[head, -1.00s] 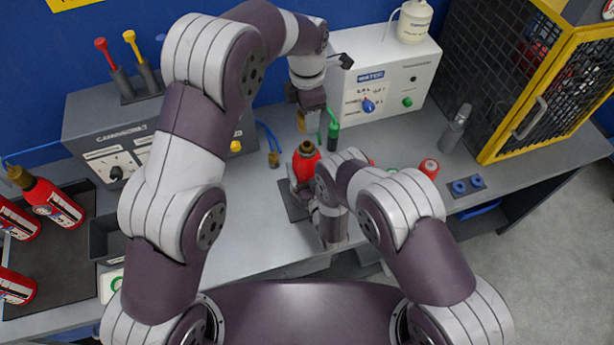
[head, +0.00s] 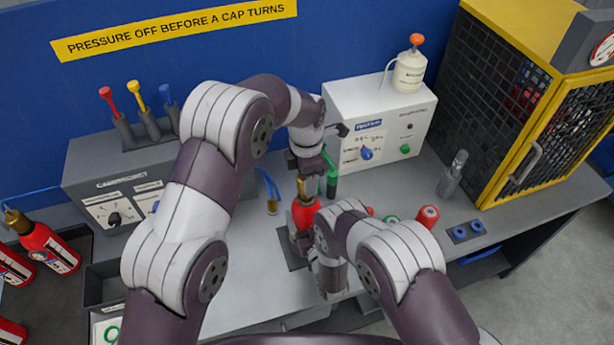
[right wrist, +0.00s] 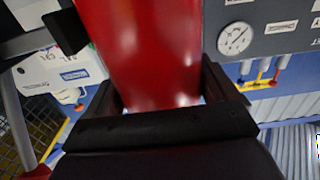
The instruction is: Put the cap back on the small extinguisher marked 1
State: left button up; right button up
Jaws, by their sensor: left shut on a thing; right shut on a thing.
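The small red extinguisher (head: 304,214) stands upright on a dark mat (head: 290,248) at mid-bench; its number does not show. My right gripper (right wrist: 155,108) is shut around its red body, which fills the middle of the right wrist view (right wrist: 150,50). In the head view my right forearm hides part of that grip. My left gripper (head: 309,188) is directly above the extinguisher's top, pointing down and shut on a small brass-coloured piece, apparently the cap. The gripper covers the neck, so I cannot tell whether cap and neck touch.
A white WATER box (head: 385,120) with a white bottle (head: 409,70) stands behind. A grey box with a gauge (head: 112,195) is at left, more red extinguishers (head: 48,248) beside it. A yellow-framed mesh cage (head: 530,110) is at right. A grey nozzle-like part (head: 452,175) stands before it.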

pick_arm(q)
jog(key=shift+f, duration=0.85)
jog(key=shift+f, duration=0.6)
